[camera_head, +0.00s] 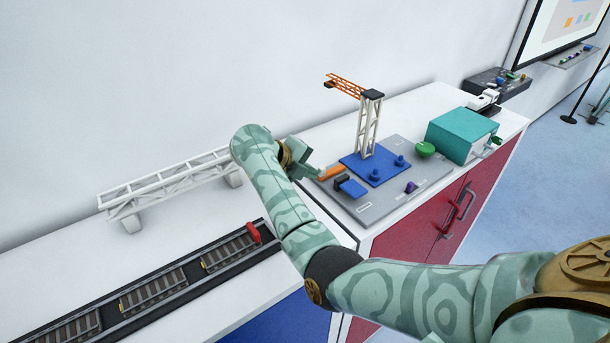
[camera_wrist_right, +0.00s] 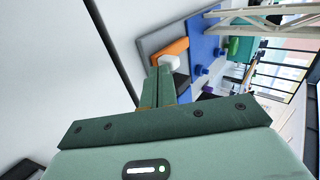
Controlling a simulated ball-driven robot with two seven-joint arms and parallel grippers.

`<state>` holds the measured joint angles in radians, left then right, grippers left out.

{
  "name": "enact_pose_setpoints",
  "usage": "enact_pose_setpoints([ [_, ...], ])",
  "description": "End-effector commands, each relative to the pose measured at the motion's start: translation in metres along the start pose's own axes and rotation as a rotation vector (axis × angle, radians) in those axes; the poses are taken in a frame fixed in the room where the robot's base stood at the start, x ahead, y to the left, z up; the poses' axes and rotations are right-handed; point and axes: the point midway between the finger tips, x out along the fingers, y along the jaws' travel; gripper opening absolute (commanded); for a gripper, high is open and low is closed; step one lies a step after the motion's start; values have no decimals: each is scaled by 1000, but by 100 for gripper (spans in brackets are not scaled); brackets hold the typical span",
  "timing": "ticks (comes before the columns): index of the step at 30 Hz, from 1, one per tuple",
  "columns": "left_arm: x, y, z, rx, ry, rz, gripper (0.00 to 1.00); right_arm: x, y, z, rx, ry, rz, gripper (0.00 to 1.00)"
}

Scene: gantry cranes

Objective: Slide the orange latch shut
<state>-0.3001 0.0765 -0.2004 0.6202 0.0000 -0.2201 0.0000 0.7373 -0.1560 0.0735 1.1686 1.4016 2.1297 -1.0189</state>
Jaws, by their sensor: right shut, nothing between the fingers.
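The orange latch (camera_head: 331,173) is a short bar at the left side of the grey board (camera_head: 385,209), beside the blue crane base. It also shows in the right wrist view (camera_wrist_right: 176,46), with a white block (camera_wrist_right: 169,61) at its near end. My right gripper (camera_head: 316,174) is shut and empty, right at the left end of the latch. In the wrist view its fingertips are close to the white block; I cannot tell whether they touch it. My forearm and gripper hide part of the board's left edge. My left gripper is not in view.
A white and orange crane (camera_head: 367,125) stands on a blue plate on the board. Blue knobs, a green knob (camera_head: 425,149) and a teal box (camera_head: 462,135) are to the right. A white truss bridge (camera_head: 165,186) and rail track (camera_head: 154,292) lie left of my arm.

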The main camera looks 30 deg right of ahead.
Motion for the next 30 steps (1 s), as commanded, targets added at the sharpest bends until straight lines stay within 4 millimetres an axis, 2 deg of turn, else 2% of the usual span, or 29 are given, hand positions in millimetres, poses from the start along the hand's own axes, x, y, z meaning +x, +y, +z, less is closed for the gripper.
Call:
enact_pose_setpoints([
  [13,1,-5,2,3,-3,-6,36,2,-2,0,1,-1,0,0],
  [21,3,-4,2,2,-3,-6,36,26,-25,0,3,0,1,0],
  [30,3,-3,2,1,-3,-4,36,28,-27,0,2,0,-2,0],
])
